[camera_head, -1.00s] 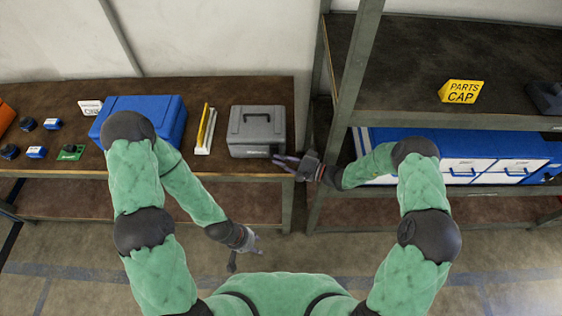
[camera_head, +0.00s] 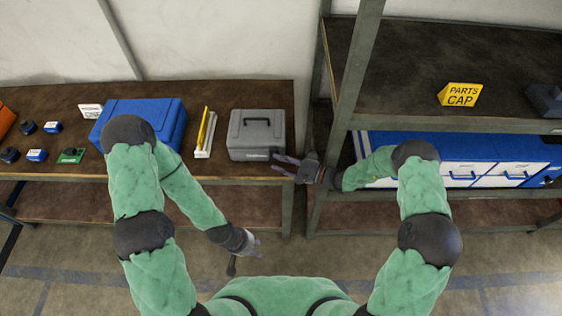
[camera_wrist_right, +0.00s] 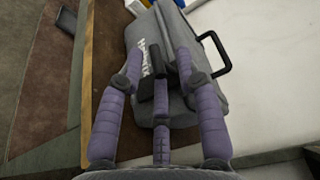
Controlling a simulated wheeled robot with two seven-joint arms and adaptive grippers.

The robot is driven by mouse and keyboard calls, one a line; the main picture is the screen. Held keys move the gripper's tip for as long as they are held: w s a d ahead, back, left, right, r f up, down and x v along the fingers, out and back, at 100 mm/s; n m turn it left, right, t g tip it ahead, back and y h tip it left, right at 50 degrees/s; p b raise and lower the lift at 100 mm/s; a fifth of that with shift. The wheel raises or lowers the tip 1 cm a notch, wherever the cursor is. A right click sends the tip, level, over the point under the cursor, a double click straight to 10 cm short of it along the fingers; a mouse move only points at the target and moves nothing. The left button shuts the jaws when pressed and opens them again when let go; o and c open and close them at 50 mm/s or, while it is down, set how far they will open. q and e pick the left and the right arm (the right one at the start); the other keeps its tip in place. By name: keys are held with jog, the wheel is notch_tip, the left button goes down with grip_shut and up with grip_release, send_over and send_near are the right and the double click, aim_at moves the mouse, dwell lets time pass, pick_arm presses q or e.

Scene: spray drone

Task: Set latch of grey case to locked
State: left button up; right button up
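The grey case (camera_head: 257,134) stands on the workbench, lid closed, with a dark handle on top. It fills the upper middle of the right wrist view (camera_wrist_right: 190,98), with its lettered front towards the left. A small dark block (camera_wrist_right: 145,86) shows at its front between my fingers; it may be the latch, but its setting cannot be read. My right gripper (camera_head: 279,160) is at the case's front right corner. In the wrist view its purple fingers (camera_wrist_right: 158,62) are spread; contact cannot be judged. My left gripper (camera_head: 252,247) hangs low before the bench, too small to read.
A yellow-and-white item (camera_head: 205,133) and a blue case (camera_head: 165,112) stand left of the grey case on the workbench (camera_head: 225,88). A shelf post (camera_head: 352,75) rises right of my right gripper. Blue-and-white drawers (camera_head: 485,160) sit on the shelf at right.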

notch_tip(320, 180, up, 10)
dwell(0.6)
dwell(0.4)
jog(key=s+d+f+n+g+h+b, duration=0.1)
jog(key=s+d+f+g+h, duration=0.2)
jog(key=s+f, duration=1)
jog(key=s+d+f+n+g+h+b, duration=0.1)
jog(key=s+d+f+g+h+b, duration=0.1)
jog(key=s+d+f+h, duration=0.5)
jog(key=shift+s+d+f+n+g+h, duration=0.2)
jog(key=shift+s+f+n+g+h, duration=0.65)
jog(key=shift+s+f, duration=2.7)
jog(key=shift+s+r+m+t+h, duration=0.15)
jog(key=shift+r+m+t+h, duration=0.1)
jog(key=shift+m+h, duration=0.15)
